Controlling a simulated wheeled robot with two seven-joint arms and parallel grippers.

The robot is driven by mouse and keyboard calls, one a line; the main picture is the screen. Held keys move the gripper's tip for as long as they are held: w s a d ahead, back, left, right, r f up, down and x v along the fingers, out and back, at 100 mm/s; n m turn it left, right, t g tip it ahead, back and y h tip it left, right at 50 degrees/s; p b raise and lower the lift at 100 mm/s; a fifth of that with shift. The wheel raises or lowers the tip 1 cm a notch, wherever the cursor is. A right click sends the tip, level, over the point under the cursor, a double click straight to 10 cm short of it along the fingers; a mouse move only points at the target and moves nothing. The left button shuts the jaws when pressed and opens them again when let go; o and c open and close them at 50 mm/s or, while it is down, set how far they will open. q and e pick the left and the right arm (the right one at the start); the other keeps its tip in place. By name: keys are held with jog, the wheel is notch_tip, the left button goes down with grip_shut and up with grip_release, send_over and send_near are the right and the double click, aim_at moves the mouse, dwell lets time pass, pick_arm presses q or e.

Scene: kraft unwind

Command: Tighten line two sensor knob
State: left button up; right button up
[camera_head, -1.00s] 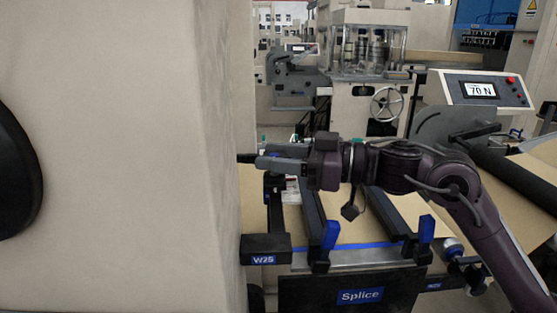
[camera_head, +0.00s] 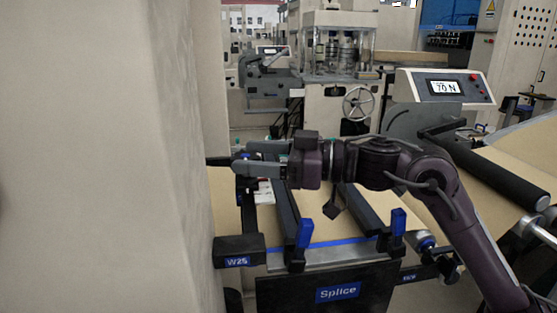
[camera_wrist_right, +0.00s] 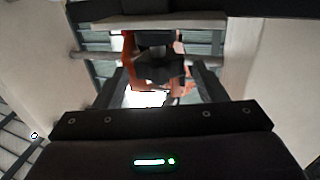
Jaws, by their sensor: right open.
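My right gripper (camera_head: 243,157) reaches left over the splice table in the head view. Its fingers are apart, with nothing clearly held. A dark bar and bracket (camera_head: 244,184) lie just beyond and below the fingertips, close to the pale machine wall. I cannot tell whether they touch. No sensor knob can be made out clearly. In the right wrist view, the grey fingers (camera_wrist_right: 158,88) stand either side of a dark, blurred shape (camera_wrist_right: 158,66) with orange-brown parts around it. I cannot tell what that shape is. My left gripper is out of view.
A pale machine wall (camera_head: 100,150) fills the left. Below my gripper are a block marked W25 (camera_head: 238,260), blue-tipped levers (camera_head: 304,233) and the Splice panel (camera_head: 338,293). A console (camera_head: 443,88) reads 70 N. A handwheel (camera_head: 358,103) and a dark roller (camera_head: 505,176) stand behind and right.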

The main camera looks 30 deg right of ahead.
jog(key=b+v, duration=0.2)
jog(key=v, duration=0.4)
jog(key=shift+s, duration=0.15)
jog(key=shift+d, duration=0.1)
dwell(0.3)
